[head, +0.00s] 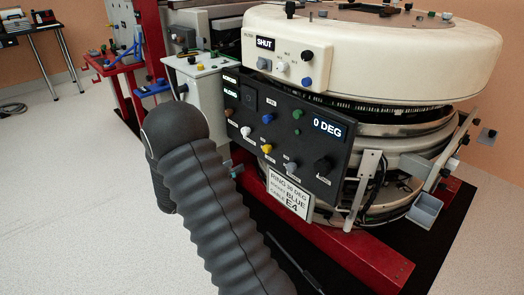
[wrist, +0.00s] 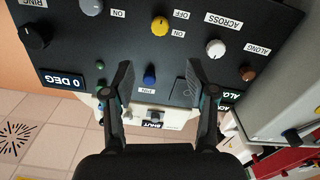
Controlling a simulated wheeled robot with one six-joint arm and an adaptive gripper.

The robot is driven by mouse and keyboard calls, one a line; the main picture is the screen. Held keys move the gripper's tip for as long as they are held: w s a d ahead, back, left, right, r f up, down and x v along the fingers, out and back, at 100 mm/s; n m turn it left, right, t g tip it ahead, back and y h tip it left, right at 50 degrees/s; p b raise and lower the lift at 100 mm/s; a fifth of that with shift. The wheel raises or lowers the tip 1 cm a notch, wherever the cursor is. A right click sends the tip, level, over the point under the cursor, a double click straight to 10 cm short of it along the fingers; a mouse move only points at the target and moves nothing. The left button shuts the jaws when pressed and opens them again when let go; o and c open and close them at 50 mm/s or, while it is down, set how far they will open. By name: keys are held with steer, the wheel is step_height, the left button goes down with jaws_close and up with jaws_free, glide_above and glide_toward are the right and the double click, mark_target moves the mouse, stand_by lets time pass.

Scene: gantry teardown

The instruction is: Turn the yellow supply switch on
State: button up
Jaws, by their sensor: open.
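The yellow supply switch (wrist: 159,26) is a round knob on the black control panel (wrist: 60,45), at the top middle of the wrist view, with small OFF and ON labels beside it. It also shows low on the panel in the head view (head: 266,149). I cannot tell which way it is set. My gripper (wrist: 157,80) is open and empty in the wrist view, its two fingertips apart in front of the panel. The yellow switch lies beyond the fingertips and is not between them.
A blue knob (wrist: 150,76) shows between the fingers. A white knob (wrist: 215,48) and brown knob (wrist: 248,73) are to the right; a grey knob (wrist: 91,6) and black knob (wrist: 37,36) to the left. A pale box (head: 200,88) stands beside the panel.

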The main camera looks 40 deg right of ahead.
mark_target(264, 149)
steer(key=d, duration=0.9)
steer(key=w+d+p, duration=0.1)
steer(key=d, duration=0.3)
steer(key=shift+d, duration=0.3)
jaws_close()
